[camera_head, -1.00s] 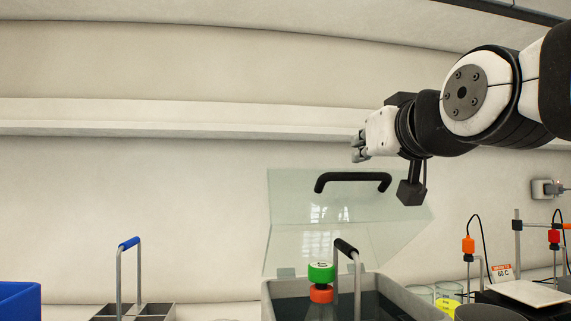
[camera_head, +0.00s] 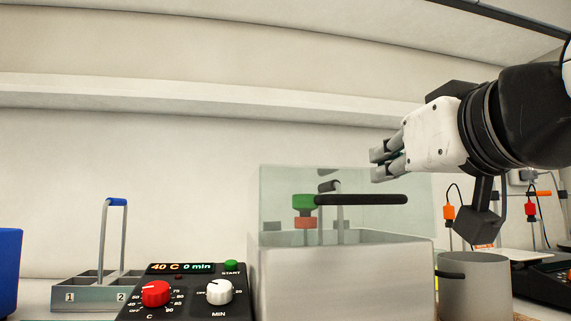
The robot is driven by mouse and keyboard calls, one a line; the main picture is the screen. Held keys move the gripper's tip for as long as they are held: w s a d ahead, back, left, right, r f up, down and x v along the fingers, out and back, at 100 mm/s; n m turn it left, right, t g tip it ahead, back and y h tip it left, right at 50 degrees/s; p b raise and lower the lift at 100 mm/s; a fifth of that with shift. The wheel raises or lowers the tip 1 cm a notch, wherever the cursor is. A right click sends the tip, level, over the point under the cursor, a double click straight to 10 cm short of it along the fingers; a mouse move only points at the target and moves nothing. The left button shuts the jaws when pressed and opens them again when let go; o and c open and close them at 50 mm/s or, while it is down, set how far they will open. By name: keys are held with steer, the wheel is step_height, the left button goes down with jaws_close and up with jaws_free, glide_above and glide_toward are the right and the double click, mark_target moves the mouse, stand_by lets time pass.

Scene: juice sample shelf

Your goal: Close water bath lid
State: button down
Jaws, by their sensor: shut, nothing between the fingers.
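The water bath (camera_head: 340,285) is a pale grey box right of centre. Its clear lid (camera_head: 280,180) stands raised above the box; its exact tilt is hard to judge. The lid's black bar handle (camera_head: 365,199) runs level across the view, above the box rim. A bottle with a green cap (camera_head: 303,201) and a red collar (camera_head: 305,222) shows above the rim, beside the handle's left end. My gripper (camera_head: 378,165) is shut and empty, its fingers pointing left, just above the handle's right part in the picture. No contact is clear.
A control panel (camera_head: 190,290) reading 40 C, 0 min stands in front left. A grey rack (camera_head: 85,297) with a blue-gripped handle and a blue bin (camera_head: 8,270) are further left. A grey pot (camera_head: 475,285) stands right of the bath. A shelf edge (camera_head: 200,97) crosses the wall.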

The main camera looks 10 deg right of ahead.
mark_target(384, 200)
steer(key=shift+s+f+b, duration=0.2)
steer(key=shift+f+b, duration=0.25)
steer(key=shift+f, duration=0.35)
steer(key=shift+s+f+b, duration=0.15)
steer(key=shift+f+b, duration=0.35)
steer(key=shift+f, duration=0.25)
steer(key=shift+s+f+b, duration=0.2)
steer(key=shift+f+b, duration=0.25)
steer(key=shift+f, duration=0.35)
steer(key=shift+r, duration=0.15)
